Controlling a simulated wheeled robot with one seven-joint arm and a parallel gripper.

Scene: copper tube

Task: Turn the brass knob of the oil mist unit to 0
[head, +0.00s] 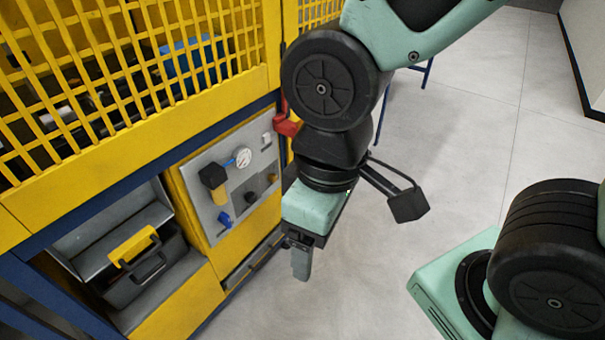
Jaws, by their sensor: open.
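A light grey panel (213,195) on the yellow machine's front carries the oil and air fittings. On it I see a unit with a black top and a yellow bowl (219,195), a round white gauge (243,157), a blue handle (225,219) and small dark knobs (250,197). I cannot make out which part is the brass knob; it is too small or hidden. My gripper (301,268) points down over the floor, to the right of the panel and apart from it. It is open, and nothing shows in it.
Yellow mesh guards (140,75) rise above the panel. A red part (288,125) juts from the machine's corner close behind my arm. The grey floor (450,140) is clear at the right.

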